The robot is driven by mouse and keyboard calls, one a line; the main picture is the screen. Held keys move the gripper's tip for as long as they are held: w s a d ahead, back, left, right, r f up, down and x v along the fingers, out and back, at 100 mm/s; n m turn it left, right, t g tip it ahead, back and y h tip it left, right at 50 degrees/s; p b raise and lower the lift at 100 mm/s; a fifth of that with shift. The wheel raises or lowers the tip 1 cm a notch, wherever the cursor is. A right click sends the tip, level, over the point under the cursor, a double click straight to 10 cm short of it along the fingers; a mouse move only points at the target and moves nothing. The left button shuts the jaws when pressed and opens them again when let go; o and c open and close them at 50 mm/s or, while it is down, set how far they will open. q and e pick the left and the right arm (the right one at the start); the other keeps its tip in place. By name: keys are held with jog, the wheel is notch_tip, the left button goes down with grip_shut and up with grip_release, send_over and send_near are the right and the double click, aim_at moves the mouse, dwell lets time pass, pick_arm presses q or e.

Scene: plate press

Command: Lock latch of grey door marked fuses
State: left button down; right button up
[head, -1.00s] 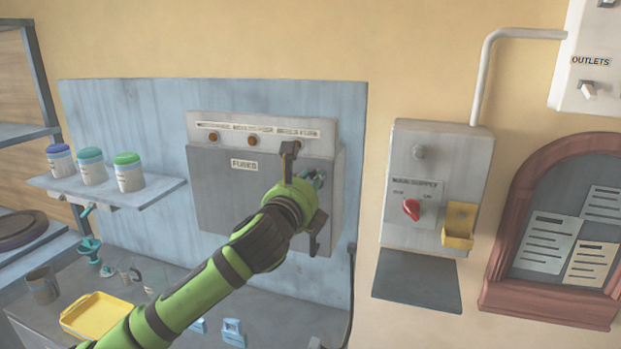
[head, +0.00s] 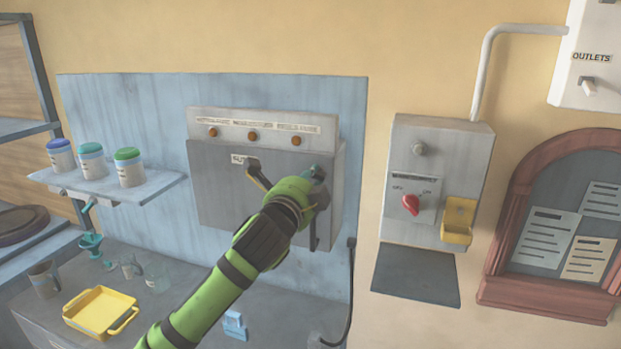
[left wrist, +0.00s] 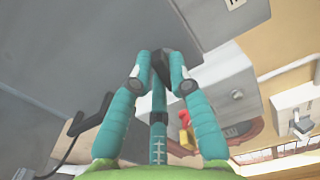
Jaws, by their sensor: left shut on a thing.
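The grey door (head: 215,195) of the fuse box is closed against its box on the blue wall panel, as far as I can see. In the left wrist view, the teal fingers (left wrist: 160,78) are shut on a small dark latch (left wrist: 160,62). I cannot tell which way the latch points. My right gripper is not in view.
The main supply box (head: 437,160) with a red knob (head: 410,204) stands to the right on the wall. A shelf (head: 150,188) with three jars is at the left. A yellow tray (head: 72,322) lies on the worktop below. A black cable (head: 350,290) hangs at right.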

pick_arm(q)
jog(key=shift+n, duration=0.8)
jog(key=shift+r, duration=0.1)
jog(key=c, duration=1.1)
grip_release()
jog(key=shift+c, duration=0.2)
jog(key=v, duration=1.2)
